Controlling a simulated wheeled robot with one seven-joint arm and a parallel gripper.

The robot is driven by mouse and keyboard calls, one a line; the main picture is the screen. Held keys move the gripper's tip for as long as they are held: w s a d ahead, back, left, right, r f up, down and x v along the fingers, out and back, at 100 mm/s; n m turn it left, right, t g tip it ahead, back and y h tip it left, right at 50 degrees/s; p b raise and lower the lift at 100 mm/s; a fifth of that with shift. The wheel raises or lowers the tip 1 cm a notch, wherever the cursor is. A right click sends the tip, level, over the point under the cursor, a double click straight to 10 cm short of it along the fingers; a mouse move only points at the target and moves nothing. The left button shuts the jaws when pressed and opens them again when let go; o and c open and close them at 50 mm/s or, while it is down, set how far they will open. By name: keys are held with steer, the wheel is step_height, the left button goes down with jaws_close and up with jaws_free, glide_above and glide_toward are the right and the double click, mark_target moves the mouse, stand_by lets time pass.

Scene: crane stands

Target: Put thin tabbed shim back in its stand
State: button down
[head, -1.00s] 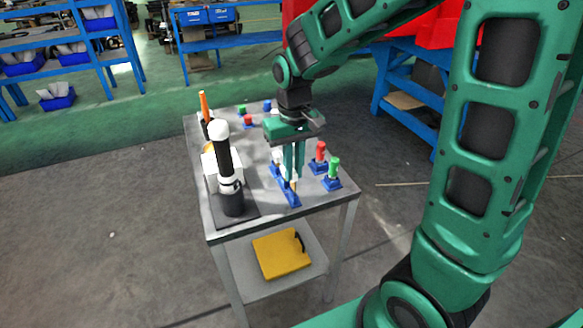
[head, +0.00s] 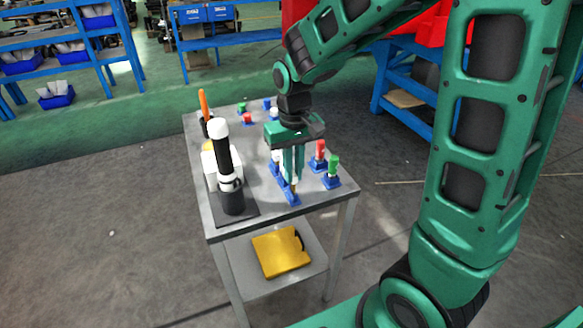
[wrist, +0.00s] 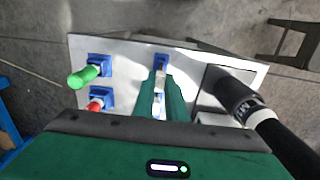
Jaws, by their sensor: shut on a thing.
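My gripper (head: 291,178) points down over the front part of the metal table, its green fingers closed on a thin pale piece, which I take to be the shim (wrist: 160,82). In the wrist view the fingers (wrist: 161,98) flank this piece, so most of it is hidden. A long blue stand (head: 293,198) lies right under and in front of the fingertips, and its blue end also shows in the wrist view (wrist: 162,61). I cannot tell whether the shim's lower end touches the stand.
Right of my gripper, a red-topped piece (head: 320,150) and a green-topped piece (head: 334,164) stand in blue bases. A tall black-and-white cylinder (head: 225,160) stands on the left on a dark mat. More small pieces and an orange stick (head: 204,102) stand farther back.

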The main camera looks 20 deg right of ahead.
steer(key=shift+f, duration=1)
steer(key=c, duration=1.7)
jaws_free()
steer(key=shift+r, duration=2.5)
step_height(320, 180, up, 11)
steer(key=s+d+f+m, duration=0.2)
steer(key=s+d, duration=0.3)
steer(key=s, duration=0.2)
steer(key=s+d+f+m, duration=0.2)
steer(key=s+d, duration=0.4)
steer(key=s, duration=0.2)
steer(key=s+d+f+m, duration=0.2)
steer(key=s+d+f, duration=0.1)
steer(key=s+d, duration=0.3)
steer(key=shift+s+d, duration=0.25)
steer(key=shift+s, duration=0.8)
